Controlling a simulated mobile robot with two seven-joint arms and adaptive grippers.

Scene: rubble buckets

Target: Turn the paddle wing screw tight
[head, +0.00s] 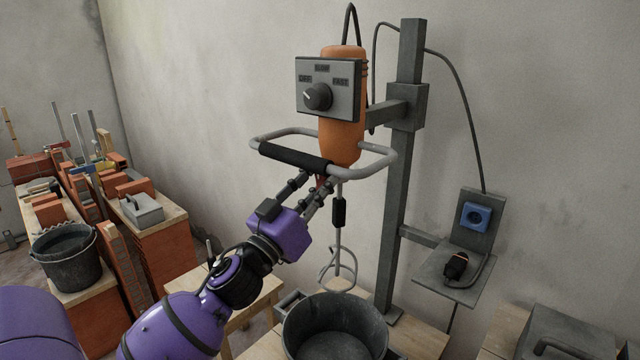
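The orange mixer (341,140) hangs upright on a grey stand. Below it the paddle shaft (339,250) runs down to a looped wire paddle (338,270) above a dark bucket (335,330). The tips are partly hidden by the handle, so contact cannot be told. My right gripper is not in view.
The grey tubular handle (385,165) loops around the mixer close above my gripper. The speed dial (318,96) is on the front box. Bricks and another bucket (68,255) stand left.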

